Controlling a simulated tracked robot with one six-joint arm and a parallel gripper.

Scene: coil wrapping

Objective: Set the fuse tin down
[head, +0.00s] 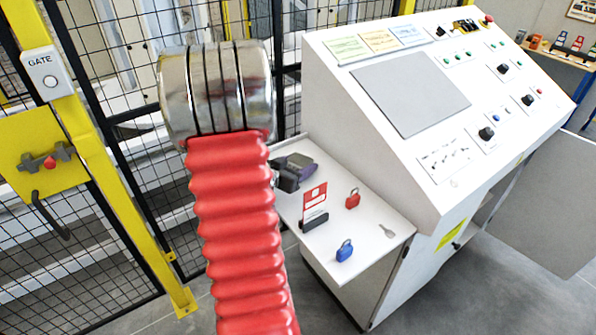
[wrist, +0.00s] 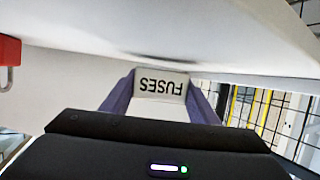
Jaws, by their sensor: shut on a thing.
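The fuse tin (wrist: 161,84) is a pale box whose "FUSES" label reads upside down in the wrist view. My gripper (wrist: 162,92) is shut on it, with one purple finger along each side. The white side shelf (wrist: 250,35) fills the top of that view, with a dark shadow on it near the tin. A narrow gap seems to show between tin and shelf, but I cannot tell for certain whether they touch. In the head view my gripper (head: 302,163) is over the far end of the shelf (head: 375,222), and the tin cannot be made out there.
A red card in a black holder (head: 314,208), a red padlock (head: 352,198), a blue padlock (head: 344,250) and a grey key-shaped piece (head: 386,231) are on the shelf's nearer part. The console (head: 400,95) rises behind it. Mesh fence (head: 120,130) stands at the left.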

